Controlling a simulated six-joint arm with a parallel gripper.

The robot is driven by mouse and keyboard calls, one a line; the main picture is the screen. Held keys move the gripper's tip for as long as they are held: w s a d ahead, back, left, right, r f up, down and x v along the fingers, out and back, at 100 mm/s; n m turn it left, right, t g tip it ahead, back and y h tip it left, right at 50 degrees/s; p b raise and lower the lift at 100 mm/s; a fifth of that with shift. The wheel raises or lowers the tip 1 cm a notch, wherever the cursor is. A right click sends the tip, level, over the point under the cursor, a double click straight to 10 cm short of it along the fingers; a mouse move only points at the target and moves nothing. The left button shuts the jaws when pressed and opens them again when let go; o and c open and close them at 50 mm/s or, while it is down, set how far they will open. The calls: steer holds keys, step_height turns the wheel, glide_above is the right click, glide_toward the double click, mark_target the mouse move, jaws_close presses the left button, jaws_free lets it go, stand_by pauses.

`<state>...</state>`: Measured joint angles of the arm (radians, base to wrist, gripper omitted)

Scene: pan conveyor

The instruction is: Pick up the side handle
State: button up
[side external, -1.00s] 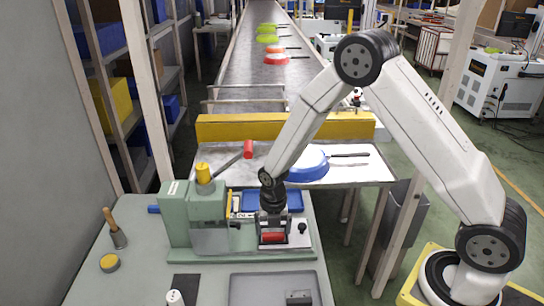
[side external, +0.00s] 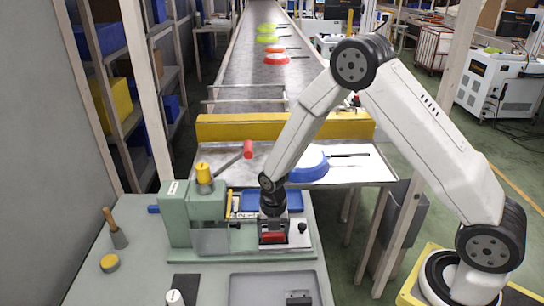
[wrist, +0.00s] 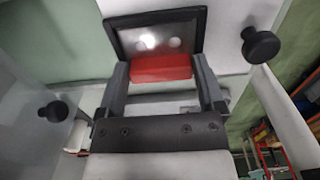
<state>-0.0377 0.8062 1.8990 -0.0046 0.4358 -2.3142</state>
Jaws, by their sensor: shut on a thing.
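The side handle appears to be the red block (wrist: 161,68) in the wrist view. It sits at the lower edge of a dark-framed square recess with a shiny grey face. My gripper (wrist: 161,75) has one finger on each side of the red block and is shut on it. In the side external view the red block (side external: 273,238) shows low between the fingers of my gripper (side external: 273,232), at the right part of the green machine (side external: 195,215). I cannot tell whether the block is clear of the fixture.
Black knobs (wrist: 261,45) stand close on both sides in the wrist view. A grey tray (side external: 245,292) lies in front and a blue tray (side external: 254,197) behind. A blue pan (side external: 308,168) rests on the table at the conveyor's end.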

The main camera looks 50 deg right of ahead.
steer(key=shift+r, duration=0.15)
steer(key=shift+r, duration=0.9)
steer(key=s+r, duration=1.1)
steer(key=s, duration=0.3)
steer(key=shift+d, duration=0.15)
steer(key=shift+w+f, duration=0.1)
